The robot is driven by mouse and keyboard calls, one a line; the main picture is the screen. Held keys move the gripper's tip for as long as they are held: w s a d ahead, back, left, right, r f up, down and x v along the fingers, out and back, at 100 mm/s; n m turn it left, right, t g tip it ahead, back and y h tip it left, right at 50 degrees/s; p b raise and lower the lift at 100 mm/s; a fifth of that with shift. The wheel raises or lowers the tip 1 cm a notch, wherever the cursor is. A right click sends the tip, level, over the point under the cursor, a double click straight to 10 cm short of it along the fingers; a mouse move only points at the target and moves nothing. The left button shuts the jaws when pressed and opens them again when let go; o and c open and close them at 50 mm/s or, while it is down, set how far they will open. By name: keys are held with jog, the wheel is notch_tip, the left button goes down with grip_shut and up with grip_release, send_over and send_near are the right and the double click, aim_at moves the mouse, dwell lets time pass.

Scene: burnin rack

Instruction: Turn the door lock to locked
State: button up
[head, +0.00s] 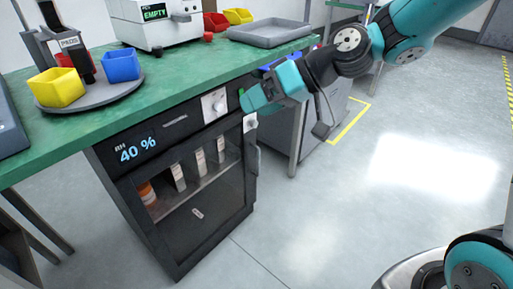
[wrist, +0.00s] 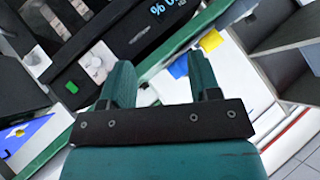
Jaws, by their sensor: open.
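The dark cabinet (head: 190,245) stands under the green bench, its glazed door looking shut. A white round knob (head: 250,122) sits at the door's upper right corner, probably the door lock. It appears as a small pale knob (wrist: 37,62) at left in the wrist view. A pale plate with a knob (head: 214,104) is on the panel above the door; it also shows in the wrist view (wrist: 94,66). Whether the lock is turned cannot be read. My gripper (head: 250,100) is open and empty, close to the cabinet's upper right corner. Its teal fingers (wrist: 162,80) are apart, with nothing between them.
The green bench top (head: 185,82) overhangs the cabinet. It carries a round tray with a yellow bin (head: 56,88) and a blue bin (head: 121,65), and a grey tray (head: 268,33). A vertical handle (head: 257,160) is on the door's right edge. Open floor (head: 370,200) lies right.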

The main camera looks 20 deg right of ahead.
jog(key=w+d+f+m+t+y+b, duration=0.1)
jog(key=w+d+f+t+b, duration=0.15)
jog(key=w+f+b, duration=0.35)
jog(key=w+d+f+m+t+y+b, duration=0.1)
jog(key=w+d+f+m+t+b, duration=0.2)
jog(key=f, duration=0.6)
jog(key=m+t+h+b, duration=0.25)
jog(key=t+b, duration=0.35)
jog(key=b, duration=0.3)
send_near(256, 125)
jog(key=shift+m+g+y, duration=0.25)
jog(key=shift+m+y, duration=0.2)
jog(key=b+x, duration=0.2)
jog(key=x, duration=0.7)
jog(key=shift+w+b, duration=0.35)
jog(key=shift+b, duration=0.05)
jog(key=shift+c, duration=0.3)
jog(key=c, duration=0.9)
